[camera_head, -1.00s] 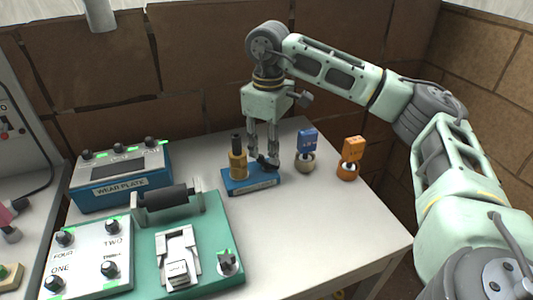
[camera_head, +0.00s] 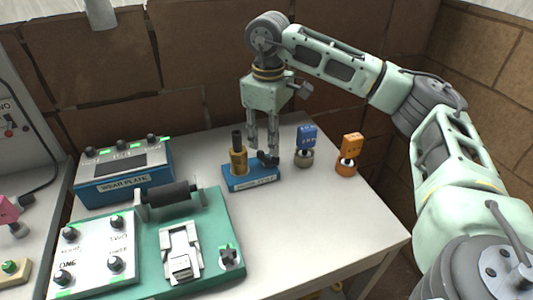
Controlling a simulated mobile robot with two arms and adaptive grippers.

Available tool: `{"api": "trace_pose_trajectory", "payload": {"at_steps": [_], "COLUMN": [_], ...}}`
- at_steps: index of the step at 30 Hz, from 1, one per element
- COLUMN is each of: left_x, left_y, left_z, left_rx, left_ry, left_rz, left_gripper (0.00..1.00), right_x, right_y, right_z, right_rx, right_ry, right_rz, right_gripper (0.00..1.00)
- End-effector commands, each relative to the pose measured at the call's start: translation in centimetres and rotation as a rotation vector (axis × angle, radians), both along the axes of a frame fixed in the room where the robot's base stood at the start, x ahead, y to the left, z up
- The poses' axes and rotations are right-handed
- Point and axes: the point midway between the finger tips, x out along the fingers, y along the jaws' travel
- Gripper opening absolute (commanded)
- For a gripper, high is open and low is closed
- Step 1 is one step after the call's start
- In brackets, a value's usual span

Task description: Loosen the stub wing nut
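A blue base block (camera_head: 250,184) with a label on its front stands on the table. It carries a brass cylinder (camera_head: 238,162) with a black top, and to its right a small dark wing nut (camera_head: 267,157). My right gripper (camera_head: 265,153) points straight down over this block, its two fingers apart with the tips at the wing nut. The nut is small and partly covered by the fingers, so I cannot tell whether they press on it. My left gripper is not in view.
Right of the gripper stand a blue-tagged plug (camera_head: 306,136) and an orange-tagged plug (camera_head: 351,146). A green-based machine (camera_head: 215,205) with a black roller and a blue WEAR PLATE box (camera_head: 124,188) fill the left. The table's front right (camera_head: 330,220) is clear.

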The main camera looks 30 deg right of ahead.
Motion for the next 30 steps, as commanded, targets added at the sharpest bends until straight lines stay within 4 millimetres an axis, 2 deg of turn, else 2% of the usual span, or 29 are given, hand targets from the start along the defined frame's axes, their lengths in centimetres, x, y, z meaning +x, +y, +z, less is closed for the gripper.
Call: {"api": "trace_pose_trajectory", "payload": {"at_steps": [21, 30], "left_x": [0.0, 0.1], "left_y": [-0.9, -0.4], "left_z": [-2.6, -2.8], "left_rx": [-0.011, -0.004], "left_ry": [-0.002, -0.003], "left_rz": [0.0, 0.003], "left_gripper": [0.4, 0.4], "right_x": [0.0, 0.0], "right_y": [0.0, 0.0], "right_z": [-3.7, -4.0], "right_rx": [0.0, 0.0], "right_ry": [0.0, 0.0], "right_rz": [0.0, 0.0], "right_gripper": [0.23, 0.23]}}
